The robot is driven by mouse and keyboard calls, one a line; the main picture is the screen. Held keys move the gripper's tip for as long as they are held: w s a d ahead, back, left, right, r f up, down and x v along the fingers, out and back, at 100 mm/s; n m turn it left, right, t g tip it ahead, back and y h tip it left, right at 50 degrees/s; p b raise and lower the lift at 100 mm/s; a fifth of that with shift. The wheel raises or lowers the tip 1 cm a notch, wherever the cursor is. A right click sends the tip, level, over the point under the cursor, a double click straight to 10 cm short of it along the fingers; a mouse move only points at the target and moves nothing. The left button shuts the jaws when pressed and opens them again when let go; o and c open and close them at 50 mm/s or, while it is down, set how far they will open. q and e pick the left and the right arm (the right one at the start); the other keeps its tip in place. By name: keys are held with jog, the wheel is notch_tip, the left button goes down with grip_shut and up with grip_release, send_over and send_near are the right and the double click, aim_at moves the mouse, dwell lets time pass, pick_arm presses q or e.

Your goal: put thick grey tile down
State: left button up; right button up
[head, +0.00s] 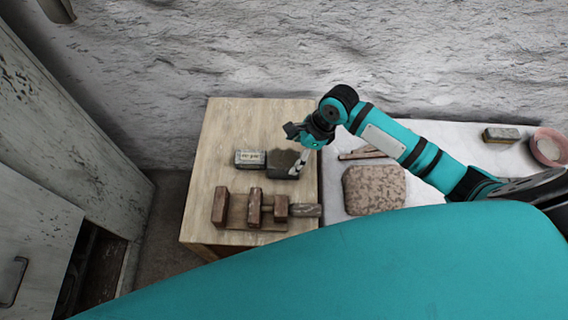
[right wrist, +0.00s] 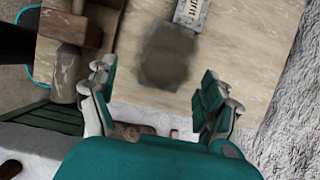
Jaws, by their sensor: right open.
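The thick grey tile (head: 282,160) is a dark grey slab on the wooden table top, near its right edge. In the right wrist view the tile (right wrist: 165,55) looks blurred and lies flat on the wood, ahead of the fingers. My left gripper is not in view.
A labelled grey block (head: 250,158) lies just left of the tile. A wooden clamp-like piece (head: 254,217) lies nearer the front. On the white surface to the right are a mottled slab (head: 373,190), a small block (head: 502,134) and a pink bowl (head: 549,146). The table's back is clear.

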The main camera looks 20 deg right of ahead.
aim_at(285, 159)
jog(key=shift+w+x, duration=0.2)
jog(key=shift+x, duration=1.5)
jog(key=shift+w+x, duration=0.2)
jog(key=shift+x, duration=1.45)
jog(key=shift+a+r, duration=0.1)
grip_shut()
jog(key=shift+w+r, duration=0.1)
jog(key=shift+r, duration=0.05)
